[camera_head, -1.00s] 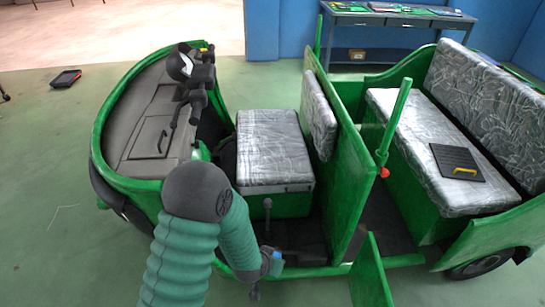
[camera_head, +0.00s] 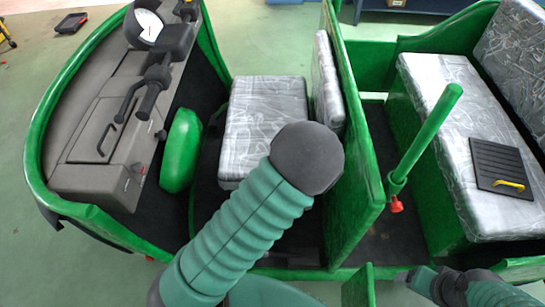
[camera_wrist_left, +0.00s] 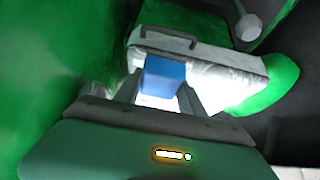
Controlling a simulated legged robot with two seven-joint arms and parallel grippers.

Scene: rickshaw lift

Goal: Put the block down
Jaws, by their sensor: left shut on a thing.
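The blue block (camera_wrist_left: 165,76) shows in the left wrist view between the two fingers of my left gripper (camera_wrist_left: 161,92), which is shut on it. A pale, plastic-covered seat with a dark handle (camera_wrist_left: 168,38) lies beyond the block. I cannot tell whether the block touches it. In the head view my left arm's dark joint is in front of the front seat (camera_head: 262,112), and the left gripper and block are hidden. My right gripper (camera_head: 412,276) is at the bottom right edge, beside the green rickshaw; its finger opening is unclear.
The green partition (camera_head: 360,150) and a green post (camera_head: 428,140) stand right of the front seat. A black board with a yellow handle (camera_head: 502,160) lies on the rear seat (camera_head: 450,110). The handlebar (camera_head: 150,90) and dashboard (camera_head: 95,130) are at left.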

